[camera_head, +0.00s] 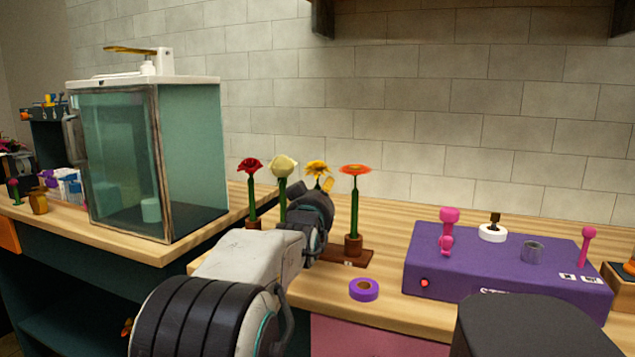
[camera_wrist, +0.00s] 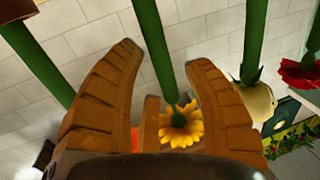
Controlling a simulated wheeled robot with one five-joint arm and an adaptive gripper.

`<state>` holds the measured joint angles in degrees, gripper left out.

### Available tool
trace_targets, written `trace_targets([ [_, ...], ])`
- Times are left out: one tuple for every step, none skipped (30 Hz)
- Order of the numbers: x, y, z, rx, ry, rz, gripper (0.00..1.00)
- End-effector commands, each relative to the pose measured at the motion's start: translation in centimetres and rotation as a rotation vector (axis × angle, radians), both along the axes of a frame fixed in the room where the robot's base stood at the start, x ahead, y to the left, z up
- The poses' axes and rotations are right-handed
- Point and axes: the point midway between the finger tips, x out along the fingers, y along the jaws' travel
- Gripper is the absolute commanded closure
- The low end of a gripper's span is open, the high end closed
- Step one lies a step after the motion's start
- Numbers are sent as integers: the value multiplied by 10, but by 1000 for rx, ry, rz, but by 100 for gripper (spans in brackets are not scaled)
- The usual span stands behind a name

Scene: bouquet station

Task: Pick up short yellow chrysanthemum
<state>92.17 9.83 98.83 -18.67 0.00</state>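The yellow chrysanthemum (camera_head: 316,168) stands upright in the flower row, between the cream flower and the orange flower. My arm hides its lower stem in the head view. In the wrist view its yellow head (camera_wrist: 181,126) shows low, with its green stem (camera_wrist: 154,45) running up. My gripper (camera_wrist: 163,55) has its two brown fingers spread, one on each side of this stem in the picture. I see no finger closed on it. In the head view my gripper (camera_head: 324,186) is just below the yellow head.
The orange flower (camera_head: 355,170) stands close on the right. The cream flower (camera_head: 283,166) and red flower (camera_head: 250,165) stand on the left. A purple tape roll (camera_head: 364,290) lies in front of the brown flower stand (camera_head: 360,257). A purple station (camera_head: 505,270) is at the right.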

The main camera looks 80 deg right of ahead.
Motion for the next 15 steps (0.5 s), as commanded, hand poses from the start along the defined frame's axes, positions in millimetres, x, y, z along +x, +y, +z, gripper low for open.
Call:
trace_targets([
  [0,0,0,0,0,0,59],
  [0,0,0,0,0,0,62],
  [0,0,0,0,0,0,65],
  [0,0,0,0,0,0,68],
  [0,0,0,0,0,0,71],
  [0,0,0,0,0,0,74],
  [0,0,0,0,0,0,77],
  [0,0,0,0,0,0,80],
  [0,0,0,0,0,0,83],
  [0,0,0,0,0,0,86],
  [0,0,0,0,0,0,89],
  [0,0,0,0,0,0,92],
  [0,0,0,0,0,0,95],
  [0,0,0,0,0,0,98],
  [0,0,0,0,0,0,100],
])
